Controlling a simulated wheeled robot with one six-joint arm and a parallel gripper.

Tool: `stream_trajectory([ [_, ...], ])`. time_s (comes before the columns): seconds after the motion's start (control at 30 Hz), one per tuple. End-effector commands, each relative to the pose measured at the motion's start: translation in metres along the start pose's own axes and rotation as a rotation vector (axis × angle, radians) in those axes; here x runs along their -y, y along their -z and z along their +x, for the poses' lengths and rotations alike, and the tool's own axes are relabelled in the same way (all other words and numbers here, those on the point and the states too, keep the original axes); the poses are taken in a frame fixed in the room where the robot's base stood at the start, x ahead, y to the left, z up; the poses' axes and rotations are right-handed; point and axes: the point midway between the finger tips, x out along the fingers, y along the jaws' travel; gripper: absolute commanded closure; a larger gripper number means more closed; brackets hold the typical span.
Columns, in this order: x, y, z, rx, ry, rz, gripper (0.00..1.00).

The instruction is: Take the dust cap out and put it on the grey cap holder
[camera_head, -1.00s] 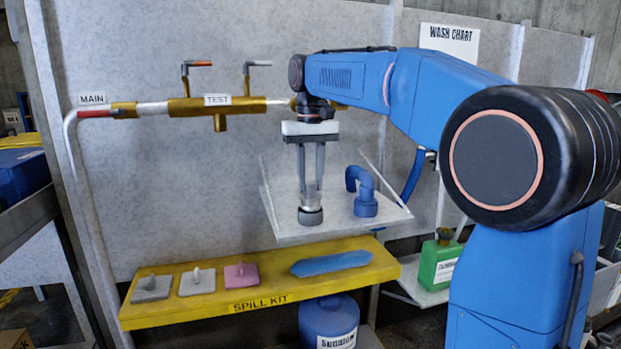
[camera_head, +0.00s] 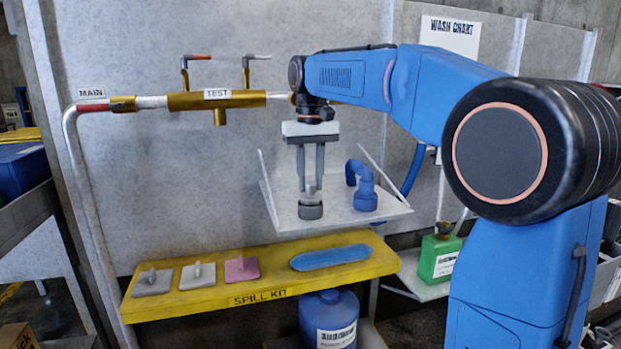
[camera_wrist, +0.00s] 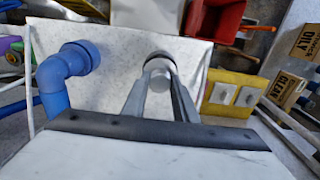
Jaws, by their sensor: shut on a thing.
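My gripper (camera_head: 310,187) points down over the white tray (camera_head: 365,221), its fingers shut on the pale top of the dust cap (camera_head: 310,197). The cap is at a short dark round fitting (camera_head: 310,211) on the tray; I cannot tell whether it is still seated. In the wrist view the pale cap (camera_wrist: 158,66) shows between the fingertips, with the dark rim behind it. A grey plate with an upright peg (camera_head: 152,283), which looks like the grey cap holder, lies at the left end of the yellow shelf.
A blue elbow pipe (camera_head: 364,185) stands on the tray just right of the gripper. The yellow shelf (camera_head: 215,299) also holds a white plate (camera_head: 198,275), a pink plate (camera_head: 242,269) and a blue oblong thing (camera_head: 330,257). Brass piping (camera_head: 217,101) runs along the wall behind.

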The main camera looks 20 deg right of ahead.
Motion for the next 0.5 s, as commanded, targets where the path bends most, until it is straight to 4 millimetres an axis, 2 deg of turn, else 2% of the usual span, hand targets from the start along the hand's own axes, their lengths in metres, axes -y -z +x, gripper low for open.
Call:
stream_trajectory([
  [0.5,0.0000,-0.0002,0.0079,0.000,0.000,0.000,0.97],
])
